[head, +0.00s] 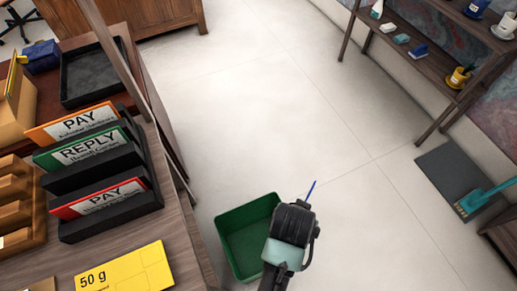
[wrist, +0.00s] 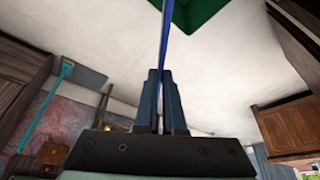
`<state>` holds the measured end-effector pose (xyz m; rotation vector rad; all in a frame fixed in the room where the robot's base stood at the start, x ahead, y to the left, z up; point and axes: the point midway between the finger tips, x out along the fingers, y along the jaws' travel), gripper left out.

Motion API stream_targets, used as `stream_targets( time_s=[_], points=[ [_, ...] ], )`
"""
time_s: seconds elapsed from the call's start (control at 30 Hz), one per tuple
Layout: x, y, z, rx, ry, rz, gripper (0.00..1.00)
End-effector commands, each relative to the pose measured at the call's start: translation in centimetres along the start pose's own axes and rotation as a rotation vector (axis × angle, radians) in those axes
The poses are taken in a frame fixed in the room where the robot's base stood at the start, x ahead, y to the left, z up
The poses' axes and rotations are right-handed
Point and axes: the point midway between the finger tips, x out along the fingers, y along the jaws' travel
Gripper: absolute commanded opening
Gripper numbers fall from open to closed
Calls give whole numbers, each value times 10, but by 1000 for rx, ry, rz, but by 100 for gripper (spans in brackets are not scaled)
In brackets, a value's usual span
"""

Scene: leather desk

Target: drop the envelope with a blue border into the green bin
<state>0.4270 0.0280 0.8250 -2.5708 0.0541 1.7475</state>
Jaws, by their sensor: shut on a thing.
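The envelope with a blue border shows edge-on as a thin blue strip (head: 312,189) in the head view. In the wrist view its blue edge (wrist: 163,40) rises from between the fingers. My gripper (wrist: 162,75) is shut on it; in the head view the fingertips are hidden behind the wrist. The open green bin (head: 238,216) stands on the floor right of the desk, and my arm covers its right side. Its green also shows at the top of the wrist view (wrist: 198,12), beyond the envelope. The envelope's face cannot be seen.
A yellow 50 g piece (head: 125,271) lies in front. A shelf (head: 400,60) stands far right; the floor between is clear.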

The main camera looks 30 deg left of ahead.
Motion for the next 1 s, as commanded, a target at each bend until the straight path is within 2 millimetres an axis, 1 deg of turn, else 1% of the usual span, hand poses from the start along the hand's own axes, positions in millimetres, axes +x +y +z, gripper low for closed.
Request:
stream_targets(
  time_s=[0.03, 0.3, 0.6, 0.7, 0.8, 0.9, 1.0],
  points=[
    [36, -7, 13, 3, -2, 1, 0],
    [132, -37, 48, 36, -5, 15, 0],
    [236, -71, 91, 64, 2, 30, 0],
    [264, -81, 103, 70, 7, 34, 0],
    [284, -88, 112, 75, 10, 37, 0],
    [297, -93, 118, 79, 13, 39, 0],
    [303, -96, 121, 81, 15, 39, 0]
  ],
)
